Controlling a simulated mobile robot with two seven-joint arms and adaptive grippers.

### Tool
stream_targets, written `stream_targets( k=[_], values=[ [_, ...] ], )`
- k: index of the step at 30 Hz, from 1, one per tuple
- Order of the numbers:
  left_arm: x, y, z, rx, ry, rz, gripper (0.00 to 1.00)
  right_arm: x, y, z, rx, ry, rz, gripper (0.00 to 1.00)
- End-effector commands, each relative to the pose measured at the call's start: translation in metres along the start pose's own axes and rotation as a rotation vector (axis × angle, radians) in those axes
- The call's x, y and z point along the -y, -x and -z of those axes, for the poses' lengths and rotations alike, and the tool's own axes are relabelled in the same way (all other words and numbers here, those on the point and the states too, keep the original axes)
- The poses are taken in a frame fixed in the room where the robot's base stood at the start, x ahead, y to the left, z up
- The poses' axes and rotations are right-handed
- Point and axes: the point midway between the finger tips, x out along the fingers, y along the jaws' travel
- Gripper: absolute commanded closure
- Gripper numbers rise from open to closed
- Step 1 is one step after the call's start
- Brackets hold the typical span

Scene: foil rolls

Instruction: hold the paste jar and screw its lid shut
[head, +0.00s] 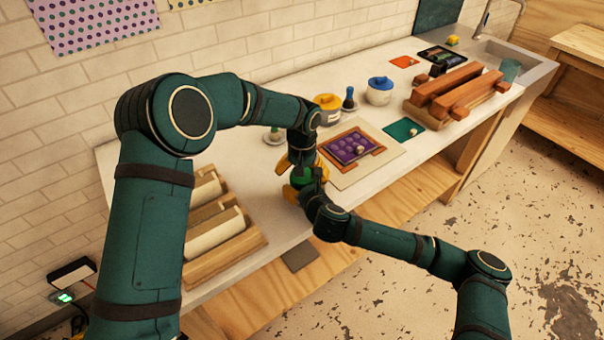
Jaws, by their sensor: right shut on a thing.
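The paste jar (301,174) is a small green round shape near the front edge of the white counter, mostly hidden by my grippers. My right gripper (296,187) reaches in from the right and is shut on the jar, with yellow finger parts around it. My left gripper (302,158) points down from above, right over the jar. Its fingertips are too small and covered to tell whether they are open or shut. I cannot make out the lid apart from the jar, or how it sits.
A framed purple tray (351,147) lies just right of the grippers. A yellow-lidded pot (327,109), a dark bottle (349,99) and a blue-lidded pot (380,91) stand behind. A wooden rack with rolls (218,232) is at left, reddish blocks (456,90) at right.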

Motion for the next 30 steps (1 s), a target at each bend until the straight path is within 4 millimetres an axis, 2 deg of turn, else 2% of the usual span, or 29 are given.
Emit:
stream_targets(
  k=[8,19,26,27,30],
  values=[
    [0.0,0.004,0.0,-0.001,0.001,0.0,0.06,0.0,0.0,0.001,-0.002,0.0,0.0,1.0],
    [0.0,0.044,0.0,0.0,0.002,0.0,0.06,0.0,0.0,0.001,-0.002,0.0,0.0,1.0],
    [0.0,0.045,0.0,0.001,0.002,0.0,0.06,0.0,0.0,0.001,-0.002,0.0,0.0,1.0],
    [0.001,0.045,0.0,0.001,0.002,0.0,0.01,0.0,0.0,0.001,-0.002,0.0,0.0,1.0],
    [0.0,0.045,0.0,0.001,0.013,0.0,0.01,0.0,0.0,0.001,-0.002,0.0,0.0,1.0]
  ],
)
